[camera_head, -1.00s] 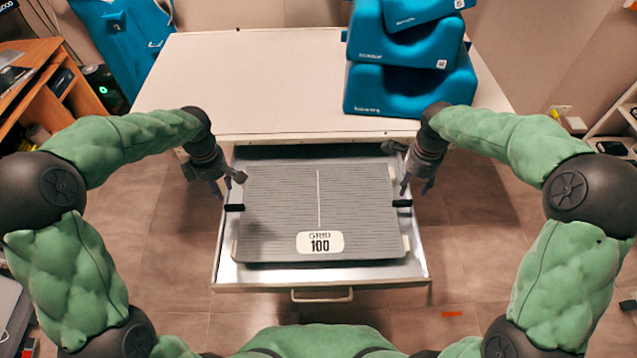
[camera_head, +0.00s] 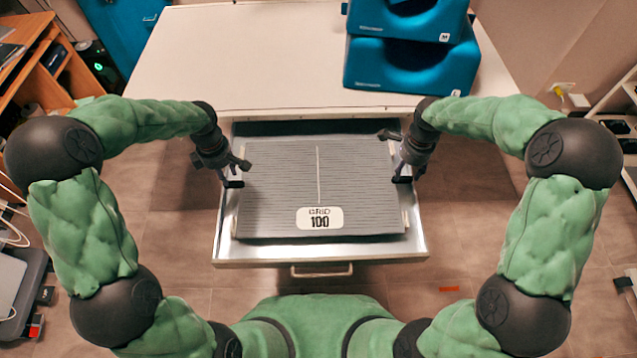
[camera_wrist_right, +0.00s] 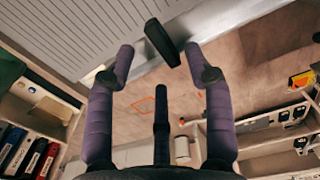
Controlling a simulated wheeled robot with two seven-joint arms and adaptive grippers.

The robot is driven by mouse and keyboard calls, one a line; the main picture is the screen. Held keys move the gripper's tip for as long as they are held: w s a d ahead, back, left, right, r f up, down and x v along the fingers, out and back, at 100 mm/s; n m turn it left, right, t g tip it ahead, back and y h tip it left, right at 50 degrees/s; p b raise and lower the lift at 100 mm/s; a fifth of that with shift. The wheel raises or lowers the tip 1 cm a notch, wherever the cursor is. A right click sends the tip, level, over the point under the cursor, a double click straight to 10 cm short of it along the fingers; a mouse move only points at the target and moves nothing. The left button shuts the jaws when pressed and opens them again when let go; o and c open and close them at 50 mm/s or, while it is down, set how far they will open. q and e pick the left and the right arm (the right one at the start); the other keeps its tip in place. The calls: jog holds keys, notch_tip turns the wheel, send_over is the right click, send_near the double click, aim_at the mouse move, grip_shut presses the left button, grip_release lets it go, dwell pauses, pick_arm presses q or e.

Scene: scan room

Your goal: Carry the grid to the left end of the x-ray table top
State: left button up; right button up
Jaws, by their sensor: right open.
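The grid (camera_head: 275,200) is a flat grey ribbed plate with a white "GRID 100" label. It lies in the pulled-out metal drawer under the x-ray table top (camera_head: 245,65). A black handle tab (camera_head: 233,184) sticks out on its left side, another (camera_head: 402,180) on its right. My left gripper (camera_head: 238,174) is at the left tab with its fingers apart, partly covering it. My right gripper (camera_head: 397,160) is open at the right tab. In the right wrist view, that tab (camera_wrist_right: 161,42) shows between the spread fingertips (camera_wrist_right: 158,58), apart from both.
Blue foam blocks (camera_head: 410,65) are stacked on the table top's back right. The table top's left and middle are bare. The drawer's front rim (camera_head: 320,264) and its handle (camera_head: 322,271) face me. A wooden desk (camera_head: 35,70) stands at the left, white shelves (camera_head: 615,120) at the right.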

aim_at(403, 179)
pick_arm(q)
jog(key=shift+f, duration=2.1)
pick_arm(e)
jog(key=shift+f, duration=2.1)
pick_arm(q)
grip_shut()
pick_arm(e)
jog(key=c, duration=0.6)
grip_shut()
pick_arm(q)
jog(key=shift+r, duration=0.1)
